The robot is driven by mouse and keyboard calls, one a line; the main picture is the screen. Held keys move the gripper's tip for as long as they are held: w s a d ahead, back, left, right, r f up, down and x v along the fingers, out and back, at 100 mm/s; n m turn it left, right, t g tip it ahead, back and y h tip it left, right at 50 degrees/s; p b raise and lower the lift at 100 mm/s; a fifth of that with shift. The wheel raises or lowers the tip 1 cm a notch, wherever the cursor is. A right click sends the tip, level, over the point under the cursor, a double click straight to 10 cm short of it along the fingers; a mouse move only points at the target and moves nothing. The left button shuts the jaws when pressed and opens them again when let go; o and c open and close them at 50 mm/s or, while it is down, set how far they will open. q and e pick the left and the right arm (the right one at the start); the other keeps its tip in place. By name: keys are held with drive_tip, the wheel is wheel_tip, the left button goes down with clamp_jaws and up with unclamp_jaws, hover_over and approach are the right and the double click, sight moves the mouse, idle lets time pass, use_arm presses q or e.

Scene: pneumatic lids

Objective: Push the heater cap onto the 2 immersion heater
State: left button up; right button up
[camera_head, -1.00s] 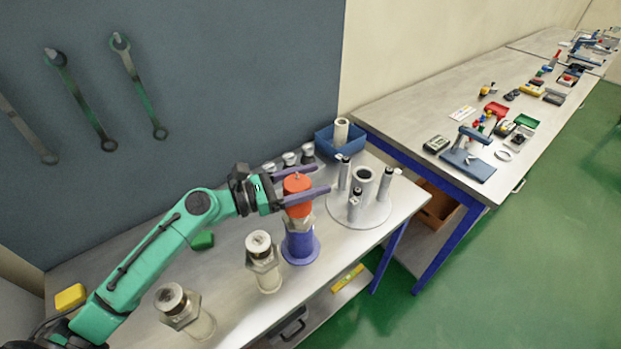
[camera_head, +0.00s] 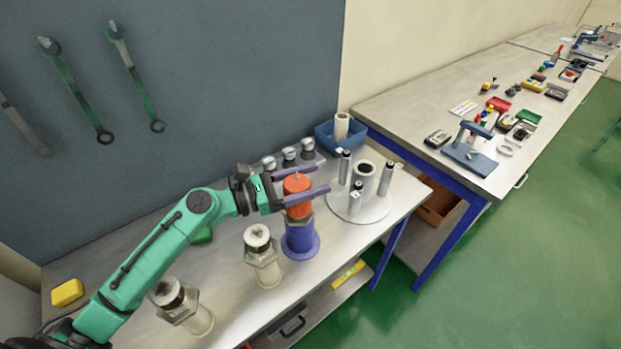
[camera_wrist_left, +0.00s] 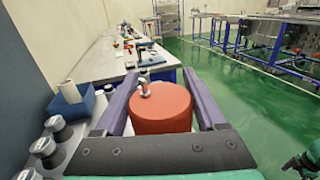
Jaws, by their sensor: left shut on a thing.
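The red heater cap (camera_head: 297,185) is between the purple fingers of my left gripper (camera_head: 300,194), which is shut on it. The cap also shows in the left wrist view (camera_wrist_left: 161,108), with a small metal fitting on top. Below the cap is a heater with a hex nut (camera_head: 299,224), standing in a blue-purple flanged holder (camera_head: 301,243). The cap is lined up over this heater and hides its top; I cannot tell whether it is fully seated. Two other pale heaters with hex nuts, a middle one (camera_head: 263,262) and a near one (camera_head: 183,307), stand to the left.
A round plate (camera_head: 343,209) with several upright posts stands just right of the gripper. A blue bin (camera_head: 325,139) and several grey-topped knobs (camera_head: 289,155) are behind. A yellow block (camera_head: 68,292) lies far left. The second bench (camera_head: 415,106) holds small parts.

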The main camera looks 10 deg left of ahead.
use_arm(q)
drive_tip(key=shift+f, duration=0.35)
drive_tip(key=shift+f, duration=0.1)
